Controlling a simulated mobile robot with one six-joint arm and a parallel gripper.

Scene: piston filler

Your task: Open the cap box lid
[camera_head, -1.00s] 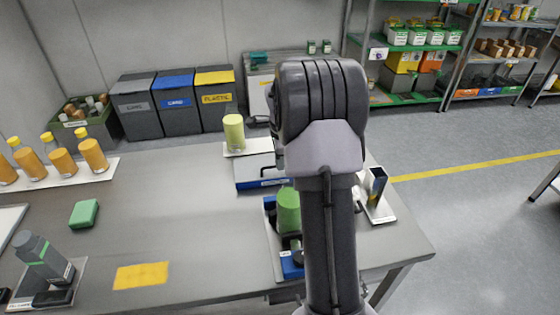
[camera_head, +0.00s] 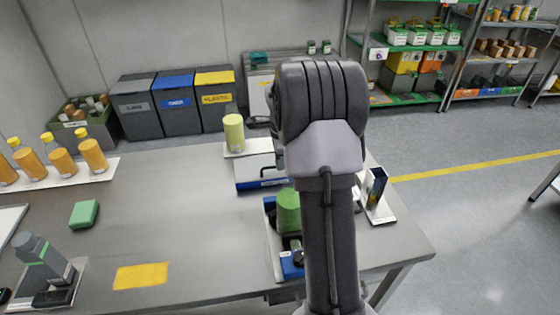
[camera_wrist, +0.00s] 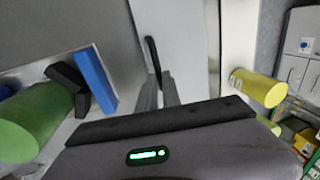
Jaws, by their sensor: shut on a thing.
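The cap box (camera_head: 262,184) has a blue front edge with a small label and a pale grey lid (camera_head: 255,166). It sits on the table, partly behind my arm. A dark handle (camera_head: 272,170) shows on the lid. In the wrist view, the pale lid (camera_wrist: 172,30) fills the upper middle and the black handle (camera_wrist: 152,52) runs down between my fingers. My gripper (camera_wrist: 159,88) is shut on the handle. The lid looks flat and down, though its edges are mostly hidden. In the head view my arm hides the fingertips.
A green cylinder (camera_head: 287,212) on a blue-based unit stands in front of the box. A yellow-green cylinder (camera_head: 233,132) stands behind it on a white plate. A dark-blue upright holder (camera_head: 375,185) is to the right. The table's left middle is mostly clear.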

